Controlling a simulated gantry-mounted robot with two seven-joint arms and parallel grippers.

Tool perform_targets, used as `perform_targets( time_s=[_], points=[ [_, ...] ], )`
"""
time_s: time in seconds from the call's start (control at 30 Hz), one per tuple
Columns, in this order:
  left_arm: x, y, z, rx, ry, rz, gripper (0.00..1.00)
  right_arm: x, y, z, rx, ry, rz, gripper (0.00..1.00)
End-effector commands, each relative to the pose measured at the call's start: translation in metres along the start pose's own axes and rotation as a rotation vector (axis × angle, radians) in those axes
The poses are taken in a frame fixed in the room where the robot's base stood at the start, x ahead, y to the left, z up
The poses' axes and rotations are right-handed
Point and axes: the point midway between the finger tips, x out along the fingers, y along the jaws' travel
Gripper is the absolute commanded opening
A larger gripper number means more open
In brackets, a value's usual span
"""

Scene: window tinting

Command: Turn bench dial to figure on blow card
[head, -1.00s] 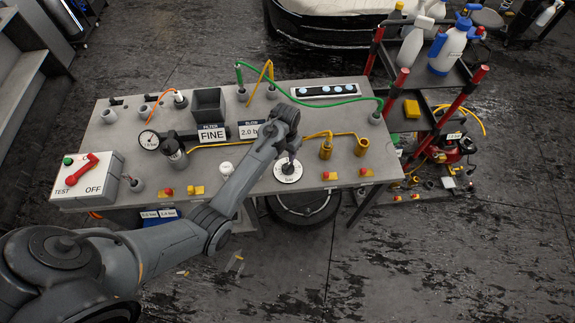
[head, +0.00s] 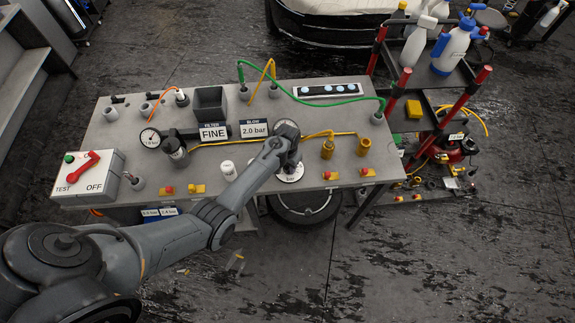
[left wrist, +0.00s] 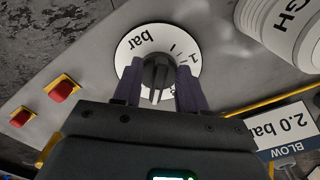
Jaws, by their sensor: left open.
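The bench dial (head: 291,176) is a white disc marked "bar" near the bench's front edge, mostly covered by my left gripper (head: 288,162) in the head view. In the left wrist view the dial face (left wrist: 133,47) shows "bar", a 1 and a partly covered 2. Its black knob (left wrist: 156,72) stands between the two fingers of my open left gripper (left wrist: 158,84), one on each side; I cannot tell whether they touch it. The blow card (head: 254,129) reads "2.0 bar" and stands behind the dial; it also shows upside down in the left wrist view (left wrist: 278,126). My right gripper is out of view.
A white container (head: 228,171) stands left of the dial. Yellow pipe fittings (head: 327,149) rise to its right. Red buttons on yellow bases (head: 330,176) line the front edge. The filter card (head: 213,132) reads "FINE". A gauge (head: 150,138) and a TEST/OFF switch box (head: 88,175) are at left.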

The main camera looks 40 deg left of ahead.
Motion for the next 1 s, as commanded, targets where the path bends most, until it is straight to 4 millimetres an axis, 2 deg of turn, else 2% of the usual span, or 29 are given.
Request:
perform_targets(
  time_s=[0.1,0.13,0.3,0.4,0.77,1.0],
  points=[
    [-0.0002,-0.0002,-0.0001,0.000,0.000,0.000,0.41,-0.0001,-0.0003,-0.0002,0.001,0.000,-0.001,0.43],
    [-0.0003,-0.0001,-0.0001,0.000,0.000,0.000,0.38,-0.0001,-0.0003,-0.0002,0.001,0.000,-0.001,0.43],
    [-0.0003,-0.0001,0.0000,0.000,0.000,0.000,0.12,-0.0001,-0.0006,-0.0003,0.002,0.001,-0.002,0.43],
    [-0.0003,-0.0001,0.0001,0.000,0.000,0.000,0.00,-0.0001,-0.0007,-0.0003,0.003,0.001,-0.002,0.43],
    [-0.0011,0.0004,0.0000,-0.029,0.000,0.000,0.00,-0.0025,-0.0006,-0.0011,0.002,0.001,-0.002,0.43],
    [-0.0020,0.0022,0.0001,-0.150,-0.002,0.001,0.00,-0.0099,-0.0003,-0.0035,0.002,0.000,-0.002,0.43]
  ],
)
